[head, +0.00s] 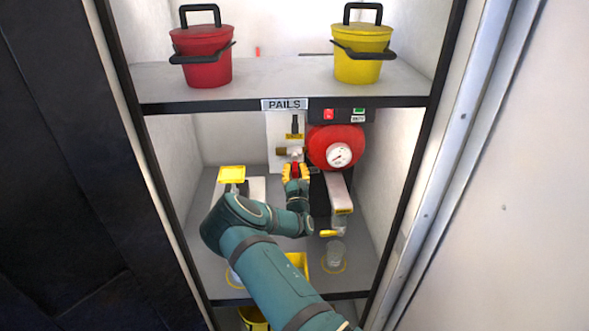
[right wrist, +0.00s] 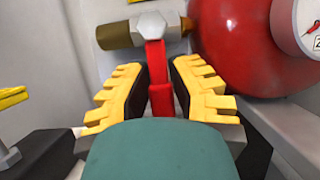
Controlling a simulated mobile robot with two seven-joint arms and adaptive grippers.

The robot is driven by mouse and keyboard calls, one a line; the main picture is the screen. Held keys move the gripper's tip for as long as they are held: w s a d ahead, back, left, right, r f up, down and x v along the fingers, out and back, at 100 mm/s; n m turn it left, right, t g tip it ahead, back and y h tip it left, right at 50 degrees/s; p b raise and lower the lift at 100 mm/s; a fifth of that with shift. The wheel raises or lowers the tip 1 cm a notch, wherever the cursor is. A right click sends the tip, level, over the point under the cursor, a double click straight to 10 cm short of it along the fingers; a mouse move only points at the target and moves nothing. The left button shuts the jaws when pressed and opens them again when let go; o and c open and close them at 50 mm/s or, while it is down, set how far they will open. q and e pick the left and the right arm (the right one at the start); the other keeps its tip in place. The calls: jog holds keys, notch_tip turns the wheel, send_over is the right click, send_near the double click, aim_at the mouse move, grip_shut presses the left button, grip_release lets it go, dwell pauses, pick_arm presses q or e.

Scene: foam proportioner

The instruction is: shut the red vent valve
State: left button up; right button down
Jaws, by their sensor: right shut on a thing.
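The red vent valve has a red lever (right wrist: 157,62) that hangs from a silver hex nut (right wrist: 150,25) on a brass fitting (right wrist: 114,36). In the head view the red lever (head: 295,168) shows as a small patch between yellow fingers. My right gripper (head: 297,173) is at the valve, left of the red tank. Its toothed yellow fingers are shut on the lever, one on each side, in the right wrist view (right wrist: 159,78). The lever's lower end is partly hidden by my gripper. My left gripper is not in view.
A red round tank (head: 323,137) with a white gauge (head: 340,154) is close on the right. A shelf (head: 270,75) with red (head: 203,55) and yellow (head: 361,53) pails is above. A yellow-handled lever (head: 328,233) and a clear glass (head: 335,254) are below right. Cabinet walls stand on both sides.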

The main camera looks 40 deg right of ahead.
jog(key=shift+r, duration=0.1)
jog(key=c, duration=0.8)
grip_release()
jog(key=shift+d, duration=0.1)
jog(key=shift+s, duration=0.15)
jog(key=shift+s+a+f, duration=0.25)
jog(key=shift+a, duration=0.05)
jog(key=v, duration=1.1)
jog(key=shift+s+f, duration=0.1)
